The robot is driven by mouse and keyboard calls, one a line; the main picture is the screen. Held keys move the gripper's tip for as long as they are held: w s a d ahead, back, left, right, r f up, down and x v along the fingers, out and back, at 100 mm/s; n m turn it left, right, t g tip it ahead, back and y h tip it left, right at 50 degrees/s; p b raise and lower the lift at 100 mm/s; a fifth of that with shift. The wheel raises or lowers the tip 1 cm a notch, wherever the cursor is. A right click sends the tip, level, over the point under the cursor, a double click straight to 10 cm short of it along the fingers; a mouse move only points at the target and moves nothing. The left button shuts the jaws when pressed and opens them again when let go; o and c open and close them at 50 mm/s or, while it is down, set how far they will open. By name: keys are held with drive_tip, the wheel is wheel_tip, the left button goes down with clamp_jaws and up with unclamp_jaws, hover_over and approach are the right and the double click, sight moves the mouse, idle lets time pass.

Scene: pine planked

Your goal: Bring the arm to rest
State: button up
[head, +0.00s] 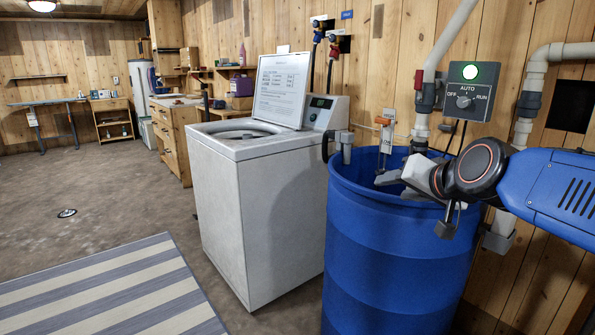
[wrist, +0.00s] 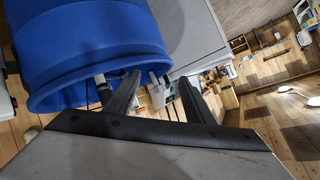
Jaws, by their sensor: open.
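My gripper (head: 388,178) is at the right in the head view, over the mouth of a blue barrel near its rim. In the wrist view my gripper (wrist: 160,76) shows its two dark fingers spread apart, with nothing held between them. My blue arm comes in from the right edge in the head view and hides part of the barrel's rim and the wall behind it.
The blue barrel (head: 395,260) stands close below my gripper; it also shows in the wrist view (wrist: 90,40). A white washer (head: 245,200) with its lid up stands to its left. A control box (head: 468,92) with a lit green lamp is above. Open floor (head: 110,185) lies left.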

drive_tip(key=s+d+f+n+g+h, duration=0.1)
drive_tip(key=s+d+f+n+g, duration=0.1)
drive_tip(key=s+f, duration=0.8)
drive_tip(key=s+d+f+n+g+h, duration=0.1)
drive_tip(key=s+d+f+g, duration=0.3)
drive_tip(key=s+f, duration=0.7)
drive_tip(key=shift+s+d+f+n+g+h, duration=0.3)
drive_tip(key=shift+s+d+n+g+h, duration=0.15)
drive_tip(key=shift+s+g, duration=0.4)
